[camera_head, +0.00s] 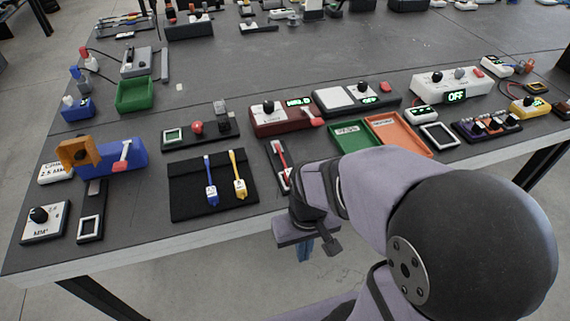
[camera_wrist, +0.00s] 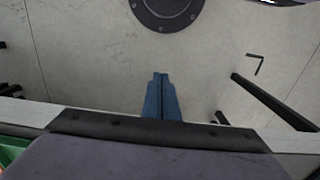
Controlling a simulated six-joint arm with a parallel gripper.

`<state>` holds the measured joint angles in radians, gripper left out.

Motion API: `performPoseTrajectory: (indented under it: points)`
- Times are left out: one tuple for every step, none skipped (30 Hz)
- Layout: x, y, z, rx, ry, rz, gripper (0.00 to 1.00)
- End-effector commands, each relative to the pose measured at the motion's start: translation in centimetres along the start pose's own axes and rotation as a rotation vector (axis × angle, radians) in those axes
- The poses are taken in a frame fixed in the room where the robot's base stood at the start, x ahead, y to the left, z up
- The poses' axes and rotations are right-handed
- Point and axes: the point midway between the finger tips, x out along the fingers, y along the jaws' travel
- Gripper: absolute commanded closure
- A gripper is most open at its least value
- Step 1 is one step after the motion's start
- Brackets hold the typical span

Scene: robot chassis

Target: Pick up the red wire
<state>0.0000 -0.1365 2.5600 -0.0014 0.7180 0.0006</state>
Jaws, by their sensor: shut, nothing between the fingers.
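A thin red piece with a white end (camera_head: 281,158), which looks like the red wire, lies in a narrow dark holder near the table's front edge. Its lower part is close to my arm and partly hidden. A blue wire (camera_head: 210,180) and a yellow wire (camera_head: 238,174) lie on a black mat (camera_head: 185,195) to its left. My gripper (camera_head: 304,252) is past the front edge of the table, below and right of the red piece, pointing down. In the wrist view its blue fingers (camera_wrist: 160,78) are shut and empty over the floor. The red wire is not seen there.
Green (camera_head: 351,136) and orange (camera_head: 398,133) trays stand right of the red piece, beside my arm. A dark red box (camera_head: 281,121) is behind it. A blue box with an orange block (camera_head: 78,153) is at left.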

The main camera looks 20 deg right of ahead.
Motion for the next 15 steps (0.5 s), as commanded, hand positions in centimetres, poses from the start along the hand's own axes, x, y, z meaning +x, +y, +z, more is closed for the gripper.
performPoseTrajectory:
  points:
    - [0.00,0.00,0.00,0.000,0.000,0.000,1.00]
    - [0.00,0.00,0.00,0.000,0.000,0.000,1.00]
    - [0.00,0.00,0.00,0.000,0.000,0.000,0.93]
    - [0.00,0.00,0.00,0.000,0.000,0.000,0.86]
    - [0.00,0.00,0.00,0.000,0.000,0.000,0.79]
    - [0.00,0.00,0.00,0.000,0.000,0.000,0.69]
    - [0.00,0.00,0.00,0.000,0.000,0.000,0.62]
    - [0.00,0.00,0.00,0.000,0.000,0.000,0.58]
    - [0.00,0.00,0.00,0.000,0.000,0.000,0.58]
    - [0.00,0.00,0.00,0.000,0.000,0.000,0.58]
    - [0.00,0.00,0.00,0.000,0.000,0.000,0.58]
    - [0.00,0.00,0.00,0.000,0.000,0.000,0.58]
    - [0.00,0.00,0.00,0.000,0.000,0.000,0.58]
    - [0.00,0.00,0.00,0.000,0.000,0.000,0.58]
    - [-0.01,0.00,0.00,0.000,0.000,0.000,0.58]
